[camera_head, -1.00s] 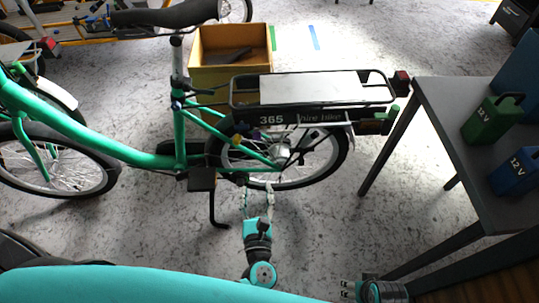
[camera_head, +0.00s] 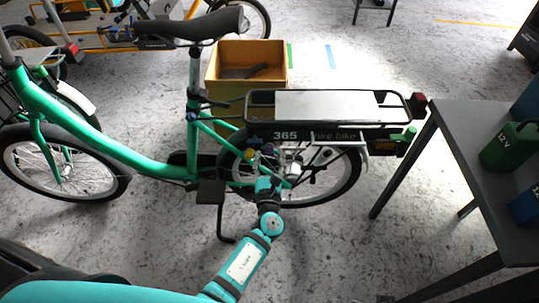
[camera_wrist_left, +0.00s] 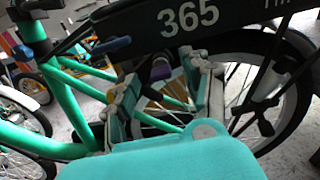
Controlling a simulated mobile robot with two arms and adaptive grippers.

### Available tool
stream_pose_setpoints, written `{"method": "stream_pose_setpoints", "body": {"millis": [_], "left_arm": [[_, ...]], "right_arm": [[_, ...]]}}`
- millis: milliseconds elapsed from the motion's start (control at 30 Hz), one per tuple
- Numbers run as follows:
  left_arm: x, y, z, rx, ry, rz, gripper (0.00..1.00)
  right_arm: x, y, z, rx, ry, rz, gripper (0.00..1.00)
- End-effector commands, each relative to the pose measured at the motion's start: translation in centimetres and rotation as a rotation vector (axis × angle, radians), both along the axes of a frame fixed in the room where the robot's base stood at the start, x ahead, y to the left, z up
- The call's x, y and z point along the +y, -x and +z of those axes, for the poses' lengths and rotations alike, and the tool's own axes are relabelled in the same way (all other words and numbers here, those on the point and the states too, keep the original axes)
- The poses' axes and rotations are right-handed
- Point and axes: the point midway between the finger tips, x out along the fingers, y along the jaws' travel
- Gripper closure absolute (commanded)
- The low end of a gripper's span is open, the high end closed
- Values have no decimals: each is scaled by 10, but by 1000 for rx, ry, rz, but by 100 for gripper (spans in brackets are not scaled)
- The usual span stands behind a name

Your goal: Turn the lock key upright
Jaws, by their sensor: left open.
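The teal cargo bike (camera_head: 130,158) stands side-on with a black rear carrier marked 365. A small purple knob (camera_wrist_left: 160,70), apparently the lock key, sits by the rear wheel in the left wrist view. Its exact turn angle is hard to tell. My left gripper (camera_wrist_left: 162,76) is open, with one finger on each side of the knob and a gap between. In the head view my left gripper (camera_head: 266,176) reaches up to the rear wheel, its fingertips hard to make out. A sliver at the bottom edge seems to be my right gripper (camera_head: 386,298).
A blue lever (camera_wrist_left: 112,45) is just left of the knob. The rear wheel (camera_head: 335,185) and carrier (camera_head: 320,104) are close around the gripper. A grey table (camera_head: 470,150) with a green 12 V box (camera_head: 508,146) stands right. A yellow crate (camera_head: 228,88) is behind.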

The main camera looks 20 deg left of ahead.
Motion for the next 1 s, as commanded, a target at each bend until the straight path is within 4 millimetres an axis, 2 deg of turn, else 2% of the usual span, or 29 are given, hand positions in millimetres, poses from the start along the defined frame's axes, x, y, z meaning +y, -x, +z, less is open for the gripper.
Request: {"method": "stream_pose_setpoints", "body": {"millis": [200, 467, 833, 1000], "left_arm": [[4, -15, 0, 0, 0, -1, 52], [5, -16, 0, 1, 0, 0, 52], [5, -16, 0, 1, 0, 0, 99], [5, -16, 0, 0, 3, 0, 100]], "right_arm": [[-1, 1, 10, -4, 0, -3, 37], [-1, 2, 11, -5, 0, -3, 37], [-2, 1, 9, -3, 3, -2, 37], [-2, 2, 8, -1, 4, -2, 37]]}}
